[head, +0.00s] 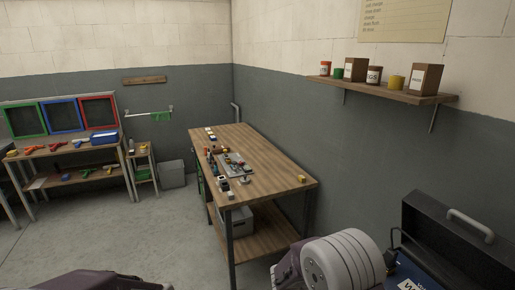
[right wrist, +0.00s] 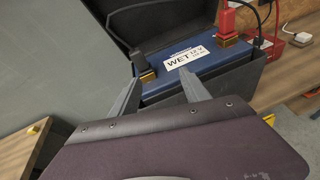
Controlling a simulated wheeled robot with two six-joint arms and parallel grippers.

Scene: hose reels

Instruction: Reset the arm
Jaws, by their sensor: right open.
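My right gripper (right wrist: 159,76) is open in the right wrist view, its two grey fingers apart with nothing between them. Its tips show in front of a blue battery (right wrist: 205,62) with a white "WET 12 V" label; I cannot tell if they touch it. The battery sits in an open black case (right wrist: 133,22), and a red clamp (right wrist: 228,16) is at its right end. In the head view my right arm (head: 342,262) shows at the bottom, and its gripper is hidden. Only a dark part of my left arm (head: 95,281) shows; its gripper is out of view.
A wall shelf (head: 400,92) holds cans and boxes at the right. A tool table (head: 60,150) and a grey bin (head: 173,175) are at the back left. The floor (head: 165,235) left of the workbench is clear.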

